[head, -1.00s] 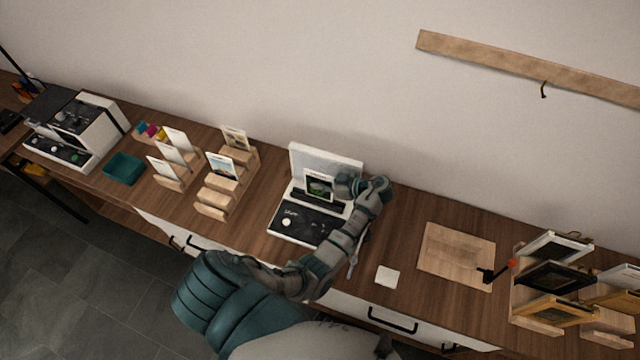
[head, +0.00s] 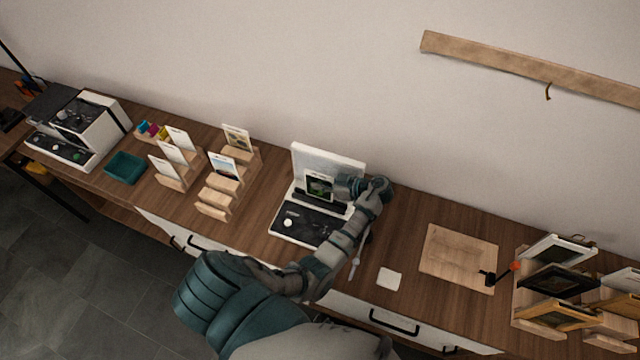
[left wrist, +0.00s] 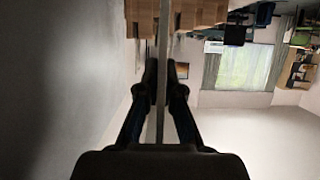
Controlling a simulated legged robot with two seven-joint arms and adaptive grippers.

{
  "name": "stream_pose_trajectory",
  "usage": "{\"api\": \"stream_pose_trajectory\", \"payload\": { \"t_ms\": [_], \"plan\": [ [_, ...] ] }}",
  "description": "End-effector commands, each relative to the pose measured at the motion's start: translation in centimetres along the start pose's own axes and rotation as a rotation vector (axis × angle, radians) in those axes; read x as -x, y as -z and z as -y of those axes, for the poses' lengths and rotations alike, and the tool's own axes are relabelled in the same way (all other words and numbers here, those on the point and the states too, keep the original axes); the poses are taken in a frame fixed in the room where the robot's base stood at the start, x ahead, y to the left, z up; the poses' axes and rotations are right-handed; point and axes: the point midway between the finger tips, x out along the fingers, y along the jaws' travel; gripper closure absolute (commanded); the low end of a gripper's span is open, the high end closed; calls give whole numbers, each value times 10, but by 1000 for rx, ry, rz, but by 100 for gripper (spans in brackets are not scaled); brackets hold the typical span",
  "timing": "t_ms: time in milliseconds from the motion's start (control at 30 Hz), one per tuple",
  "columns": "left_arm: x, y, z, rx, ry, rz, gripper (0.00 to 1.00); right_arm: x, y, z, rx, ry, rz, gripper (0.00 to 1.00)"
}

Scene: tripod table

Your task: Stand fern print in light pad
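The fern print (head: 319,186), a dark card with a green picture and a pale border, stands nearly upright at the light pad (head: 298,223). The pad has a white back panel (head: 327,159) and a black front with a round white knob. The print's lower edge is by the dark ledge in front of the panel; whether it is seated there I cannot tell. My left gripper (head: 342,187) is at the print's right edge. In the left wrist view its fingers (left wrist: 163,75) close around a thin, edge-on plate, which appears to be the print. My right gripper is not in view.
Wooden stepped racks with cards (head: 220,184) stand left of the pad, beside a teal tray (head: 126,167) and a white machine (head: 92,125).

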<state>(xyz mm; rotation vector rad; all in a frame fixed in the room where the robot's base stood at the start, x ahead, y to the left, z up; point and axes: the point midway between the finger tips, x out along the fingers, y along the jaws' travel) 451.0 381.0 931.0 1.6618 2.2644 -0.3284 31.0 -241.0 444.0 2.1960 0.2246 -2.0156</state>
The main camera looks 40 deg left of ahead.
Motion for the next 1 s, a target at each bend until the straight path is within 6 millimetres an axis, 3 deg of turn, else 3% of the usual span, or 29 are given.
{"api": "stream_pose_trajectory", "payload": {
  "t_ms": [500,933,1000],
  "plan": [
    [-8,-24,0,0,1,0,100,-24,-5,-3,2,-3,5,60],
    [-8,-26,0,1,1,1,100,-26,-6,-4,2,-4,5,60],
    [-8,-26,0,1,1,0,78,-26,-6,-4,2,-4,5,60]
  ]
}}
